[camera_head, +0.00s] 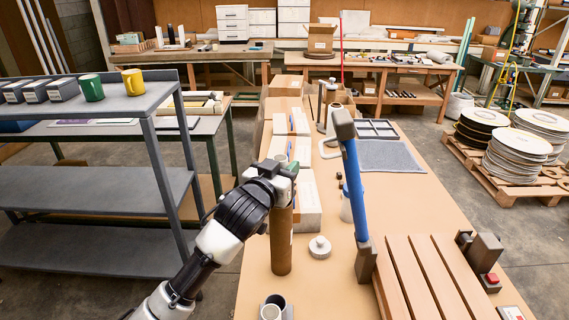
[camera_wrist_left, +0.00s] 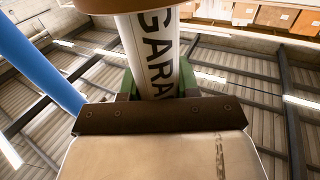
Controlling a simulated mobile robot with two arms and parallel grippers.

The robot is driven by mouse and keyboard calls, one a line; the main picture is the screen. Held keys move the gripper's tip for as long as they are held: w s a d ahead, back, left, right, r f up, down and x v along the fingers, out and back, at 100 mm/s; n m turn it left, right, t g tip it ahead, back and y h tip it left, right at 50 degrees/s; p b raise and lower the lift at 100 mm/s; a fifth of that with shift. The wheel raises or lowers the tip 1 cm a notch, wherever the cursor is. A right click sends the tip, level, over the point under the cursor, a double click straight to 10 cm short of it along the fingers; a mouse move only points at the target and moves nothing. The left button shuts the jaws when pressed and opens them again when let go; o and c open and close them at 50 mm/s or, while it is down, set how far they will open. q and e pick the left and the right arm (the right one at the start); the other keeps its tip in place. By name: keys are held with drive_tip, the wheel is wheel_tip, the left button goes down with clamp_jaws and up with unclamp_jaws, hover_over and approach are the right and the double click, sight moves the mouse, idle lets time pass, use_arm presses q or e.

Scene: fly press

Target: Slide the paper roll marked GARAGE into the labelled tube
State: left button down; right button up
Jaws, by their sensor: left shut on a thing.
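The white paper roll with dark lettering reading "GARA" (camera_wrist_left: 157,55) is in the left wrist view, held between the green fingers of my left gripper (camera_wrist_left: 158,85). The rest of its lettering is hidden. In the head view my left gripper (camera_head: 287,170) is at the top of an upright brown tube (camera_head: 281,240) on the table. A brown rim (camera_wrist_left: 145,5) crosses the roll's end in the wrist view. The roll appears lined up with the tube; how deep it sits inside, I cannot tell. The tube's label is not readable. My right gripper is not in view.
A blue lever (camera_head: 353,190) stands close right of the tube, by a slatted wooden top (camera_head: 430,280). A small white round object (camera_head: 319,247) lies beside the tube. Short cylinders (camera_head: 272,308) stand at the front edge. Cardboard boxes (camera_head: 285,86) line the table behind.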

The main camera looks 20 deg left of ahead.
use_arm(q)
drive_tip(key=shift+f, duration=0.4)
drive_tip(key=c, duration=0.7)
unclamp_jaws()
drive_tip(key=shift+c, duration=0.2)
drive_tip(key=shift+s, duration=0.15)
drive_tip(key=s+a+b, duration=0.2)
drive_tip(key=s, duration=0.8)
drive_tip(key=shift+s+b, duration=0.2)
drive_tip(key=shift+b, duration=0.1)
